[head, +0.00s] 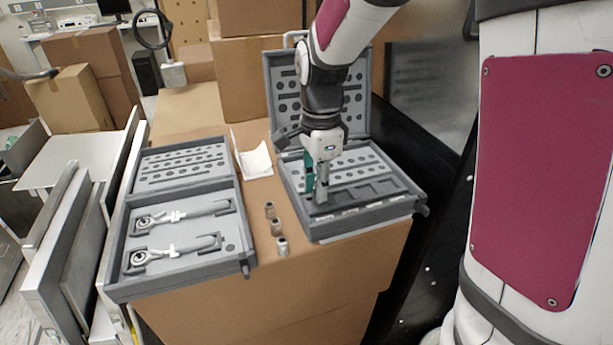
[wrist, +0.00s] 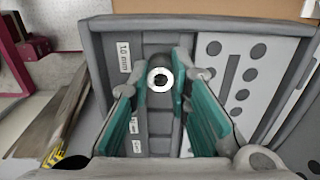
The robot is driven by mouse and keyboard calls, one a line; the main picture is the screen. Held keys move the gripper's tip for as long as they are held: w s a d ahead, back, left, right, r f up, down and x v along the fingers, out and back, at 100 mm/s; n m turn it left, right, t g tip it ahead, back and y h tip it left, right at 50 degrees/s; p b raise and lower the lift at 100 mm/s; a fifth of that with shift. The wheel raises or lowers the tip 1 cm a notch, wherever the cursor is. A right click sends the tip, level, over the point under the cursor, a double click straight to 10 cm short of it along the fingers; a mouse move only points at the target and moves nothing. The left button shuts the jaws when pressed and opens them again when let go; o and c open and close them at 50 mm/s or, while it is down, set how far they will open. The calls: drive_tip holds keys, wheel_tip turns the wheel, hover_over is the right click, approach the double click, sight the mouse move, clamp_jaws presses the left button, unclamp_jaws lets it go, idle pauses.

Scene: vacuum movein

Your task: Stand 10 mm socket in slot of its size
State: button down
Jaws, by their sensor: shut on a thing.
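My gripper (head: 320,198) points down over the front of the open right-hand case (head: 335,233). In the wrist view its green-padded fingers (wrist: 160,85) are shut on a metal socket (wrist: 160,78), seen end-on as a bright ring with a dark hole. The "10 mm" label (wrist: 124,57) is on the case edge, left of the socket. The dark slot beside that label (wrist: 158,42) lies just beyond the socket and partly under it. Whether the socket touches the slot floor, I cannot tell.
Three loose sockets (head: 276,227) stand on the cardboard top between the cases. The left case (head: 177,275) holds two ratchets. The right case's raised lid (head: 285,85) is behind my gripper. More labelled slots lie nearer in the wrist view.

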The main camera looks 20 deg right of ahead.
drive_tip(key=shift+f, duration=0.55)
drive_tip(key=c, duration=1.5)
unclamp_jaws()
drive_tip(key=shift+f, duration=0.15)
wheel_tip(320, 180, up, 12)
drive_tip(key=shift+s+d+r+n+t, duration=0.15)
drive_tip(key=shift+s+n+t, duration=0.7)
drive_tip(key=shift+s+n, duration=2.25)
drive_tip(key=shift+s+a+r+n+t, duration=0.2)
drive_tip(key=shift+s+n+t, duration=0.6)
drive_tip(key=shift+s+n, duration=2.35)
drive_tip(key=shift+s+d+r+n+t, duration=0.2)
drive_tip(key=shift+s+n+t, duration=0.65)
drive_tip(key=shift+s+n, duration=2.25)
